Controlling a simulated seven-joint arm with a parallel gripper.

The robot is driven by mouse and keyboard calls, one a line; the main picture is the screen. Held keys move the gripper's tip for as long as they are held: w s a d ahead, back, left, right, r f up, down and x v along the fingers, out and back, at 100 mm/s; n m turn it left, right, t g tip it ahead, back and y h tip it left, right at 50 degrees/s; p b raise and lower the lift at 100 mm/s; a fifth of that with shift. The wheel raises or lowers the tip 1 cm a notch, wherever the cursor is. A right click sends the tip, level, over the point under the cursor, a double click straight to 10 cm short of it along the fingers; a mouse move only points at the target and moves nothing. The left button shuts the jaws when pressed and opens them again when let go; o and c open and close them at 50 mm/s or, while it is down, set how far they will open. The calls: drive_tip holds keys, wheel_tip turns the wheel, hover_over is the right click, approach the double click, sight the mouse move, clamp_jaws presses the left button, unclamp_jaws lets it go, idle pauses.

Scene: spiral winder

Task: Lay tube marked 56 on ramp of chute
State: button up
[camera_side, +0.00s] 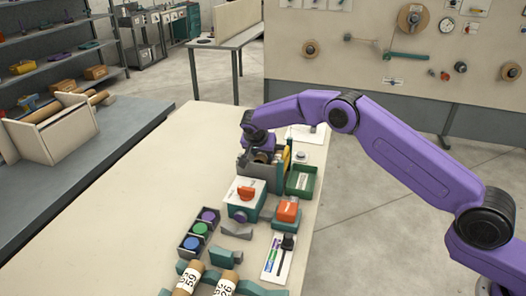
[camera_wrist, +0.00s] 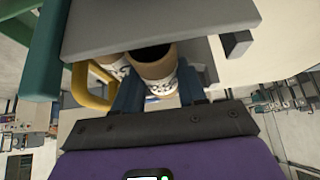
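My gripper (camera_side: 262,155) points down at a grey box-like holder (camera_side: 258,184) at the far end of the table. In the wrist view, a brown cardboard tube (camera_wrist: 152,68) with a white, dark-printed label lies between the two blue fingers of my gripper (camera_wrist: 160,90). I cannot read its number, or tell if both fingers touch it. A second labelled tube (camera_wrist: 113,66) is just left of it. In the side view, two tubes lie at the near edge: one (camera_side: 187,279) seems marked 59, the other (camera_side: 226,284) seems marked 26. I cannot single out the chute's ramp.
A grey plate (camera_wrist: 160,22) lies close above the tubes in the wrist view, with a yellow loop (camera_wrist: 82,92) at left. A green tray (camera_side: 301,181), a white-topped box with a red knob (camera_side: 245,193) and a button box (camera_side: 198,231) stand nearby. The table's left side is clear.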

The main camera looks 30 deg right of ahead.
drive_tip(key=shift+o, duration=0.8)
drive_tip(key=shift+s+d+f, duration=0.1)
drive_tip(key=shift+d+f, duration=0.05)
drive_tip(key=shift+r, duration=0.4)
drive_tip(key=v, duration=1.2)
drive_tip(key=shift+r, duration=0.35)
